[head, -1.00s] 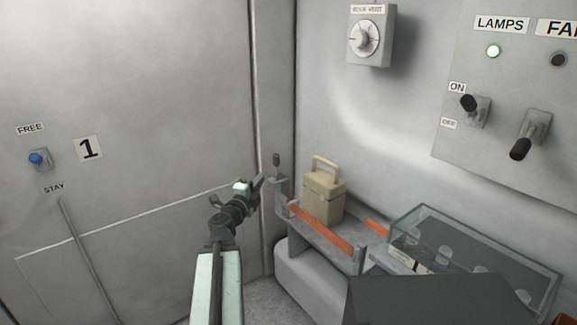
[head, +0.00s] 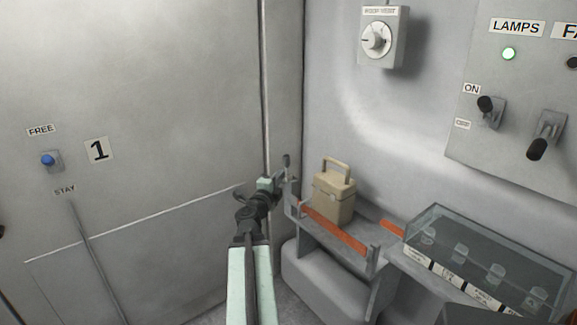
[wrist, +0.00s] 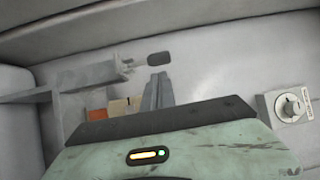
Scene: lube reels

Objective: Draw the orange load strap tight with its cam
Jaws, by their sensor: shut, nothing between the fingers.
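The orange load strap (head: 334,231) runs along the front of a grey shelf, across the foot of a tan box (head: 333,196). At its left end, a cam lever with a dark knob (head: 287,160) stands upright on the bracket. In the wrist view the knob (wrist: 158,58) lies just beyond my fingertips, and a bit of orange strap (wrist: 97,114) shows at left. My gripper (head: 284,180) is shut and empty, close beside the lever just below the knob. Whether it touches the lever I cannot tell. The strap's cam end is partly hidden.
A clear-lidded case (head: 490,262) with several small cups stands right of the shelf. A dial box (head: 383,38) and a switch panel (head: 520,90) are on the wall above. A door panel with a blue knob (head: 47,160) fills the left.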

